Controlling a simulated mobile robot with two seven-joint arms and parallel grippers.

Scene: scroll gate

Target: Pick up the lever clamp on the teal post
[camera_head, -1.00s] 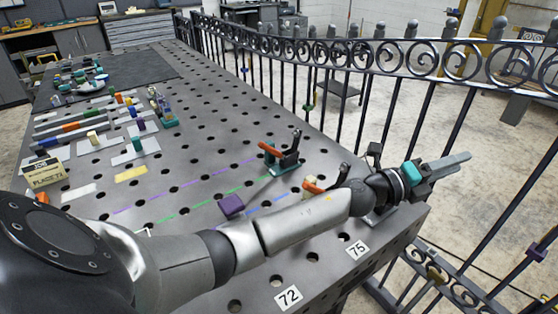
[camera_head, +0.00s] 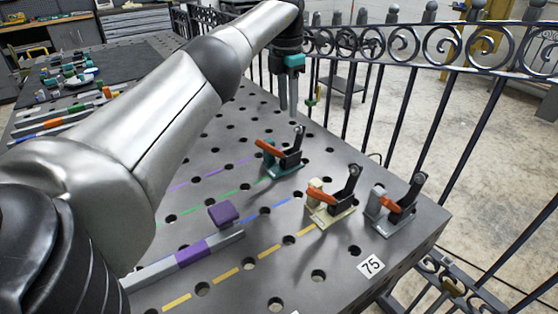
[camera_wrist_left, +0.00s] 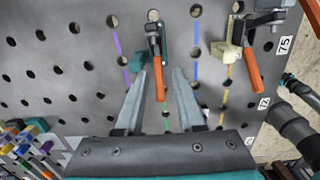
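The lever clamp on the teal post (camera_head: 284,162) stands upright on the perforated table, with an orange handle and black arm. In the left wrist view the same clamp (camera_wrist_left: 157,50) has its orange handle pointing toward my gripper, between the two fingers in the picture. My left gripper (camera_head: 288,108) points down above and behind this clamp in the head view, fingers apart and empty. Its open fingers also show in the left wrist view (camera_wrist_left: 161,75). I cannot tell the exact height gap; no contact shows. My right gripper is not in view.
A clamp on a beige post (camera_head: 330,212) and one on a grey post (camera_head: 392,218) stand to the right. A grey bar with purple parts (camera_head: 190,252) lies in front. A black iron fence (camera_head: 420,60) runs along the table's far side.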

